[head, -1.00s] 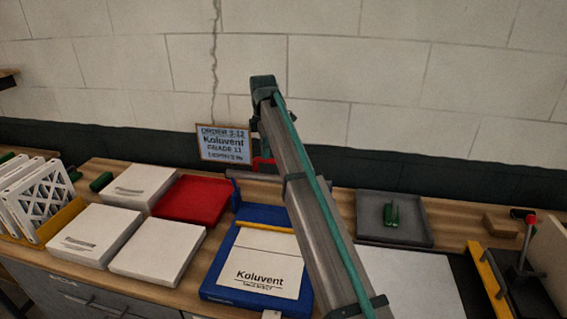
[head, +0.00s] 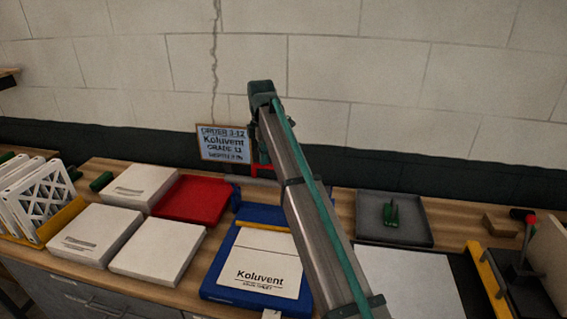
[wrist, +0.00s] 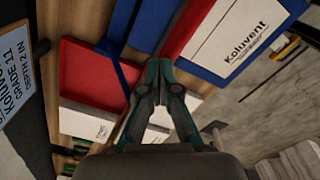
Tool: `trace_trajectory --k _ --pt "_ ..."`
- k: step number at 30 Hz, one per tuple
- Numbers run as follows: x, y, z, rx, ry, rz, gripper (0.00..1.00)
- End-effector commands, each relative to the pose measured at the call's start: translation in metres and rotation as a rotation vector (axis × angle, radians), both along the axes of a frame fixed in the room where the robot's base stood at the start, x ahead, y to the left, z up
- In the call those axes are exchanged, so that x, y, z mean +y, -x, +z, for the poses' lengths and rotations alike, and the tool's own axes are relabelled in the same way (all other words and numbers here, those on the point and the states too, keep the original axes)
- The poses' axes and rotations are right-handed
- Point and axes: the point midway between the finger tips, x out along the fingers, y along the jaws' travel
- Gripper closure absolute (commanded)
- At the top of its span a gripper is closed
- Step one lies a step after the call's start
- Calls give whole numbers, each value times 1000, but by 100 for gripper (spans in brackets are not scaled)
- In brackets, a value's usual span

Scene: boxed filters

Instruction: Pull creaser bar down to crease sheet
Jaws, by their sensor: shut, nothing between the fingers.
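The blue creaser (head: 213,276) stands on the bench with a white Koluvent sheet (head: 262,265) on it. A yellow strip lies along the sheet's far side. A red handle part (head: 262,170) shows at the creaser's back, partly hidden by my arm. In the wrist view, a red bar (wrist: 188,28) runs beside the sheet (wrist: 232,42) and blue frame. My gripper (wrist: 158,68) is shut and empty, its tips at the near end of the red bar; I cannot tell whether they touch it. In the head view my gripper (head: 258,150) is above the creaser's back.
A red tray (head: 193,200) and white boxes (head: 157,248) stand left of the creaser. A grey tray (head: 370,230) holds a green item at the right. An order sign (head: 224,143) stands behind. A white sheet (head: 408,280) lies at front right.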

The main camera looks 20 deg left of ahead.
Motion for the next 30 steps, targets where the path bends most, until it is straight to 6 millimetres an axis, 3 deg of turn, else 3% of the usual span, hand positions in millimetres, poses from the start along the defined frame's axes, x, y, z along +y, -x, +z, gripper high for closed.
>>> trace_trajectory --k 10,30 --pt "-1 0 -4 -1 3 -2 100" --pt "-4 20 -13 -1 3 -2 100"
